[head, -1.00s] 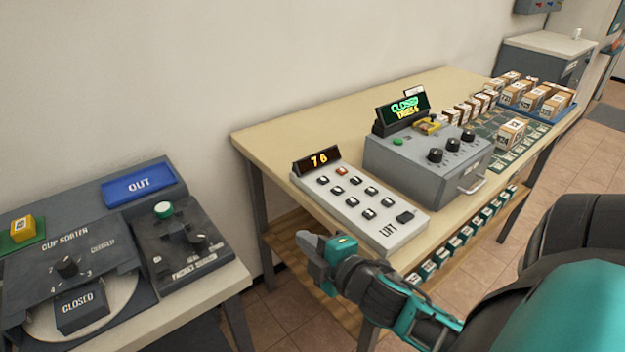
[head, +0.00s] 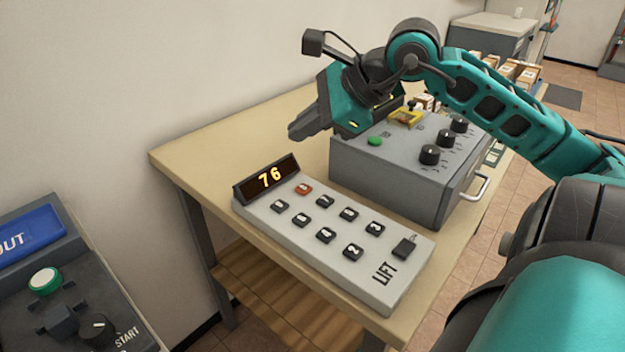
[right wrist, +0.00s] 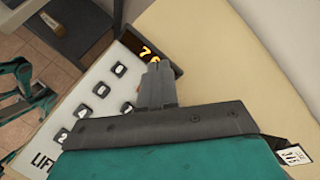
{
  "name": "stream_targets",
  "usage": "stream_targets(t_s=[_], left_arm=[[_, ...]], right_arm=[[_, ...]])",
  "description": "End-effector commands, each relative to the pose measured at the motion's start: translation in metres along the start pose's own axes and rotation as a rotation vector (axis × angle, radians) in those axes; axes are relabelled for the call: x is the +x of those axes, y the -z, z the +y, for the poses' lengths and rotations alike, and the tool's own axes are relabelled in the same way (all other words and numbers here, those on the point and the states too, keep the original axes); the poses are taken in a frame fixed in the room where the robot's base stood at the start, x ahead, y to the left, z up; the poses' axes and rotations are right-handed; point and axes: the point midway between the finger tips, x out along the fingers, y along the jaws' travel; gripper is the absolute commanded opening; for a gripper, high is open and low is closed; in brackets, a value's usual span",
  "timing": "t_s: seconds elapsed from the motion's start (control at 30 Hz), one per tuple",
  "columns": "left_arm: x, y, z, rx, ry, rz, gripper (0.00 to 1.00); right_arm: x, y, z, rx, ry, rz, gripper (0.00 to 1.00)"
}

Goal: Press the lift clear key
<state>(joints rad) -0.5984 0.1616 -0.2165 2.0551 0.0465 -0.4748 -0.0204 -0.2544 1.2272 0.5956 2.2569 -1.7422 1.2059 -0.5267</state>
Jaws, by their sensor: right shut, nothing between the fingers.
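One red-orange key (head: 303,188) sits in the row nearest the display; the other keys are dark with white marks. My right gripper (head: 297,133) is shut and empty. In the head view it appears above and behind the display end, apart from the keypad. In the right wrist view the shut fingers (right wrist: 156,72) cover part of the keypad near the display (right wrist: 150,56), and I cannot clearly make out the red key there. My left gripper is not in view.
A grey control box (head: 385,170) with knobs and a green button stands right beside the keypad, below my right forearm. The bare table top (head: 195,150) is free behind the keypad. Another dark panel with a blue OUT sign (head: 30,232) is at the left.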

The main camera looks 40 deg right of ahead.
Motion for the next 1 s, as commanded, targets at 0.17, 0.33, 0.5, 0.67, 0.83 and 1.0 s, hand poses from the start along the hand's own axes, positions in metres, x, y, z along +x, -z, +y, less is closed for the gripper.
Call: stream_targets(t_s=[0.17,0.33,0.5,0.67,0.83,1.0], left_arm=[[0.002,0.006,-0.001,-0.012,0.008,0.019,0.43],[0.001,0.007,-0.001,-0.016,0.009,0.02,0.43],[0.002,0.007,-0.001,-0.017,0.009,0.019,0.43],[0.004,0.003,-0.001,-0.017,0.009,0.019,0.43],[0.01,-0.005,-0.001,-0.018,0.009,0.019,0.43],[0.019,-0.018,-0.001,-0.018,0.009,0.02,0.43]], right_arm=[[-0.006,0.005,-0.007,-0.061,0.041,0.073,0.0],[-0.006,0.005,-0.007,-0.062,0.042,0.074,0.0],[-0.005,0.005,-0.007,-0.06,0.041,0.073,0.0],[-0.001,0.009,-0.003,-0.059,0.039,0.072,0.0],[0.011,0.019,0.005,-0.059,0.037,0.073,0.0],[0.028,0.033,0.016,-0.059,0.037,0.072,0.0]])
